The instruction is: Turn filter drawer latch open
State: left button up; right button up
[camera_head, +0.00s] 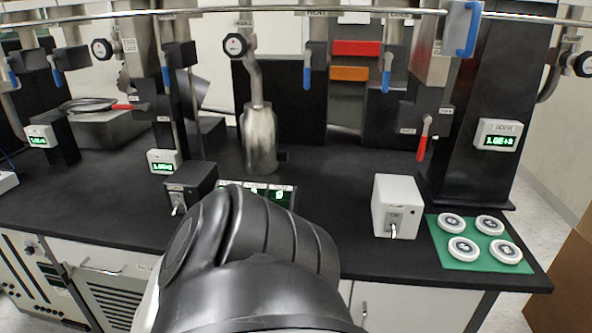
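I cannot identify a filter drawer latch for certain. A vented drawer front (112,298) with a bar handle (102,268) is set under the bench at the lower left. A large black rounded arm part of mine fills the bottom middle and hides part of the bench front. Neither of my grippers is in view.
The black bench (330,215) carries a grey switch box (399,205), a black switch box (190,188), a metal cylinder (259,140), and a green mat (445,258) with several white discs. Pipes with blue and red levers hang above. A brown box (574,265) stands right.

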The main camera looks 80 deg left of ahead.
aim_at(65, 276)
jog(key=u, duration=4.6)
jog(key=k, duration=0.5)
jog(key=z, duration=0.25)
jog(key=i, duration=1.35)
jog(key=u, duration=0.9)
